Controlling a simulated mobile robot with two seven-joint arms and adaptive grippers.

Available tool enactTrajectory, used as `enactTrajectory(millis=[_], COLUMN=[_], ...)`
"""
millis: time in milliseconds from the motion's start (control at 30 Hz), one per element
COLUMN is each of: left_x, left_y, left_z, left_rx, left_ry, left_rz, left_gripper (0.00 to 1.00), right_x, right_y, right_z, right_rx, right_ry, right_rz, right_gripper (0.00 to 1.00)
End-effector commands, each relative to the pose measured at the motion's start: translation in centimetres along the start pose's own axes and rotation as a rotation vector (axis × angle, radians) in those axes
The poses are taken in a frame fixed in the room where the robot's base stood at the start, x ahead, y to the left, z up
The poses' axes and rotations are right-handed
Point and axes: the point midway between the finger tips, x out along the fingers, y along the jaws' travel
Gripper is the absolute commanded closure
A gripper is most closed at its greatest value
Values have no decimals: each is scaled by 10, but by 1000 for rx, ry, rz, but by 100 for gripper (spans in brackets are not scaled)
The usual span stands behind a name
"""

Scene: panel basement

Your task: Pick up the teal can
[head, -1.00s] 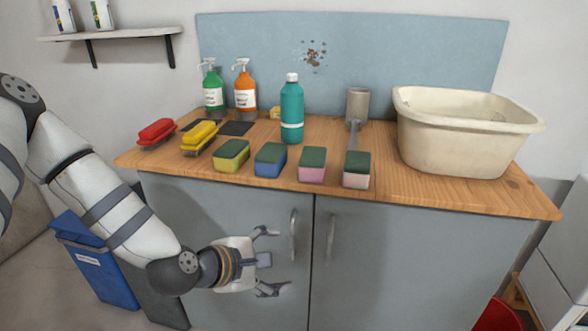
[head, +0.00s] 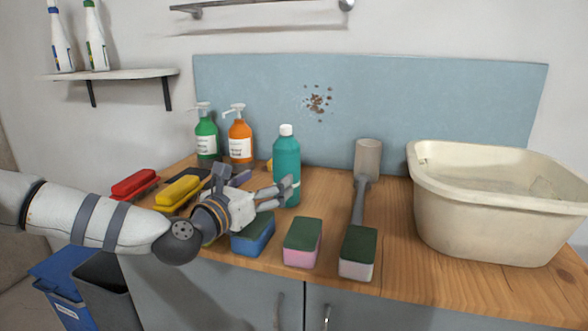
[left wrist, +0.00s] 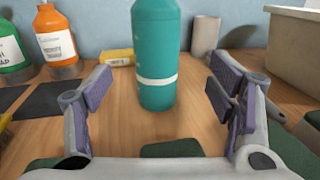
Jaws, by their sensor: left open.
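The teal can looks like a teal bottle with a white cap and a white band (head: 287,158), upright on the wooden counter. My left gripper (head: 268,185) is open and reaches over the counter from the left. In the head view its near finger covers part of the bottle's lower body. In the left wrist view the teal bottle (left wrist: 157,45) stands centred ahead between the spread fingers, its top cut off. I see no finger closed on it. My right gripper is not in view.
Sponges (head: 302,243) line the counter's front edge, close below my left gripper. Green (head: 207,140) and orange (head: 240,140) pump bottles stand behind left, with red and yellow brushes (head: 178,192) nearer. A grey handled tool (head: 360,190) and cream basin (head: 470,215) are right.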

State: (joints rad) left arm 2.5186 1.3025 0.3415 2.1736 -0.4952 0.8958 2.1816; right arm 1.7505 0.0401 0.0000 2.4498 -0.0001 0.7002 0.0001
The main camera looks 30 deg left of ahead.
Motion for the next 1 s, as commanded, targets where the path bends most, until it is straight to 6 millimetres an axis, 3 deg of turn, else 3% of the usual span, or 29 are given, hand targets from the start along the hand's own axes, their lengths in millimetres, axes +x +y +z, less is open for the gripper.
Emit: enactTrajectory(millis=[100, 500, 800, 867, 1000], left_x=[30, 96, 106, 106, 106], left_y=[-2, 5, 6, 6, 6], left_z=[-10, -3, 2, 2, 2], left_rx=[7, 5, -1, 0, 0], left_ry=[15, 9, 3, 2, 2], left_rz=[-4, -3, -2, -2, -2], left_gripper=[24, 24, 24, 35, 67], right_x=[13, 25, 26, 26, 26], right_y=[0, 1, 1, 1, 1], right_z=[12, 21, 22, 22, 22], right_rx=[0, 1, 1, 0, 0], right_ry=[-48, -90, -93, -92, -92], right_rz=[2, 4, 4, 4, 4], right_gripper=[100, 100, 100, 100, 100])
